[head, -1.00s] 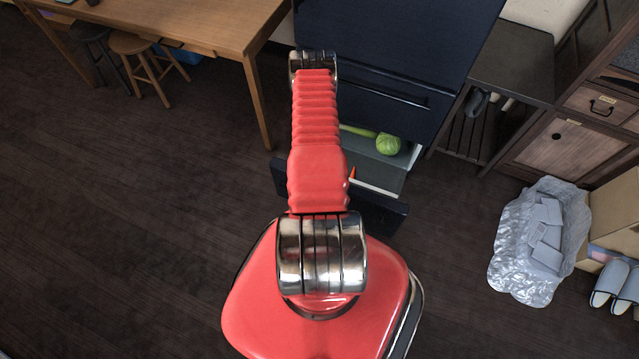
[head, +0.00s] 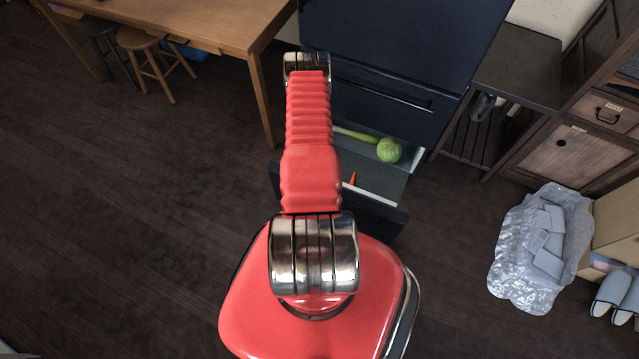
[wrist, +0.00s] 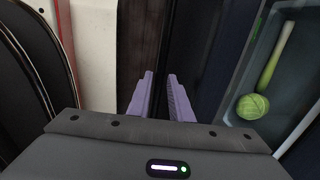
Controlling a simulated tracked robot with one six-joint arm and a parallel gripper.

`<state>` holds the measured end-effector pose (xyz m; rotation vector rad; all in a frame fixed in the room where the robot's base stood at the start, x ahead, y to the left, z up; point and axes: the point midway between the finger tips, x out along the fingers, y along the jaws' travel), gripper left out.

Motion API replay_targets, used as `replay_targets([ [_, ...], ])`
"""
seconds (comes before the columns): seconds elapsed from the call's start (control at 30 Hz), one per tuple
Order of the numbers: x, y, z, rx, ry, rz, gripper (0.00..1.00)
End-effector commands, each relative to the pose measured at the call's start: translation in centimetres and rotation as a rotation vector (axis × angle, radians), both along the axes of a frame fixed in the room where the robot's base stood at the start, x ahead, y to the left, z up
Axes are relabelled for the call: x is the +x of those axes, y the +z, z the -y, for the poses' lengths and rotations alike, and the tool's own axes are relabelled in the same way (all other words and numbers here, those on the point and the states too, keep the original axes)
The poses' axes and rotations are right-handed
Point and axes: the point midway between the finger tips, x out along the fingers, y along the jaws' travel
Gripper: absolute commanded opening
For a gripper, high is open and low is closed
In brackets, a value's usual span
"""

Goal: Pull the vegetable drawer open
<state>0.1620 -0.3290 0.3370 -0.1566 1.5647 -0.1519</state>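The vegetable drawer (head: 388,217) stands pulled out at the bottom of the dark blue refrigerator (head: 400,45). A round green cabbage (head: 389,150), a leek (head: 356,134) and an orange carrot (head: 352,180) show inside it. In the wrist view the cabbage (wrist: 253,106) and leek (wrist: 276,55) lie at the right, beyond the dark drawer front (wrist: 222,60). My gripper (wrist: 160,76) points down beside that front, its two purple fingers apart. A dark strip shows between them; I cannot tell whether they clamp it. In the head view my red arm hides the gripper and part of the drawer.
A wooden table (head: 205,20) with a stool (head: 150,60) stands at the upper left. A dark slatted stand (head: 510,65) and a wooden cabinet (head: 570,155) are on the right. A crinkled silver bag (head: 540,250) and slippers (head: 615,295) lie at lower right. The left floor is clear.

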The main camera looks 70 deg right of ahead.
Motion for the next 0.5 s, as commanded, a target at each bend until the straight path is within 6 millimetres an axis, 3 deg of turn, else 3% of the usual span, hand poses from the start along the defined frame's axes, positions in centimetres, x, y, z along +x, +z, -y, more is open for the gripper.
replay_targets([
  [0.13,-0.07,0.02,0.02,0.0,-0.002,-0.001,0.3],
  [0.5,-0.09,0.36,0.0,0.0,-0.004,0.0,0.3],
])
